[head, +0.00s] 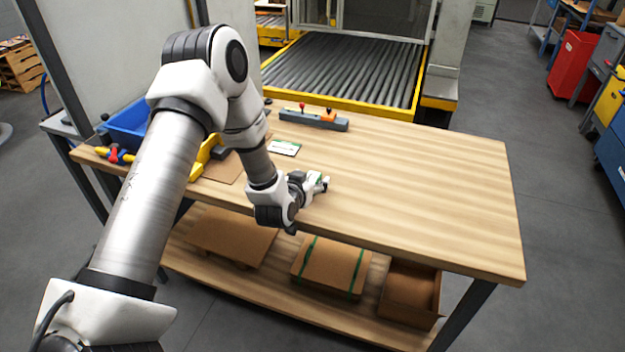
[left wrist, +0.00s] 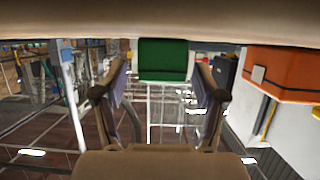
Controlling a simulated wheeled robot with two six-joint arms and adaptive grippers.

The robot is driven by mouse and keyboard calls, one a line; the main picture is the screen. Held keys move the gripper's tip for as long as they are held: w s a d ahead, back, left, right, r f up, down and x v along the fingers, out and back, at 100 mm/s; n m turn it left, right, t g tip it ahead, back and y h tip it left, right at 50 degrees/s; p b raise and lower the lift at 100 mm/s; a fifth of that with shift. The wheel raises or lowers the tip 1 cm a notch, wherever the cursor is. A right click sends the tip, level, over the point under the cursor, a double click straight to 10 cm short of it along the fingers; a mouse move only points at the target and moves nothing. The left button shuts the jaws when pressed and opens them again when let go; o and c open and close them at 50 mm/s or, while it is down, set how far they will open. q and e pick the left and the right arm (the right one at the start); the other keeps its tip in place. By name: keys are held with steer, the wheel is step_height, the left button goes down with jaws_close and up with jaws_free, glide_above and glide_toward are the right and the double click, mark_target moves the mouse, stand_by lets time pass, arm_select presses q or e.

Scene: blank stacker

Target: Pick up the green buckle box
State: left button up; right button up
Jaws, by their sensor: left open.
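The green buckle box (left wrist: 163,60) shows in the left wrist view, upside down against the wooden tabletop (left wrist: 60,25), which fills the top edge. My left gripper (left wrist: 161,82) is open, with one finger on each side of the box's line. I cannot tell whether the fingers touch the box. In the head view my left gripper (head: 321,184) is low over the front part of the workbench (head: 430,180). Only a small bit of green shows at its fingers, and the rest of the box is hidden there. My right gripper is not in view.
A grey bar with red and orange parts (head: 314,119) and a green-and-white card (head: 284,148) lie farther back. A blue bin (head: 127,128) stands at the left. Cardboard boxes, one green-strapped (head: 330,268), rest on the lower shelf. The bench's right side is clear.

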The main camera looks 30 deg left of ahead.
arm_select(q)
steer(key=shift+w+a+f, duration=0.2)
steer(key=shift+w+f, duration=0.2)
steer(key=shift+w, duration=0.1)
steer(key=shift+s, duration=0.1)
steer(key=shift+s+d+r, duration=0.1)
steer(key=shift+r, duration=0.1)
steer(key=c, duration=1.3)
steer(key=shift+c, duration=0.2)
